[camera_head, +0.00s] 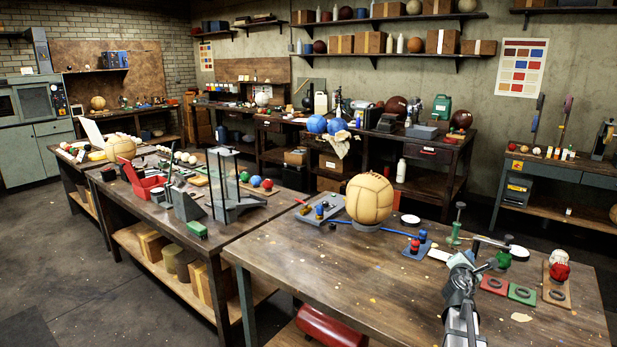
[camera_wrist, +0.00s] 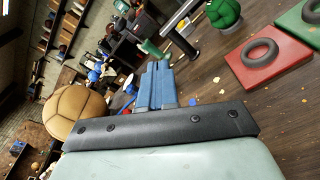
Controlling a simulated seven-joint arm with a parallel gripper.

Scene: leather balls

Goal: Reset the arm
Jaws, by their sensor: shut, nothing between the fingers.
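My gripper (camera_wrist: 160,72) shows in the wrist view with its two blue fingers together and nothing between them. In the head view my arm (camera_head: 461,295) rises from the bottom edge over the near workbench (camera_head: 345,275); the fingertips are hard to make out there. The tan leather ball (camera_head: 370,198) rests on a grey ring stand at the bench's back edge, left of my arm. It also shows at the left of the wrist view (camera_wrist: 72,112), apart from the fingers.
Right of my arm lie a red pad (camera_head: 494,285) and a green pad (camera_head: 522,294) with dark rings, a green ball (camera_head: 503,259) and a red ball (camera_head: 559,272). A metal post (camera_head: 455,232) stands behind. The bench's front left is clear.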

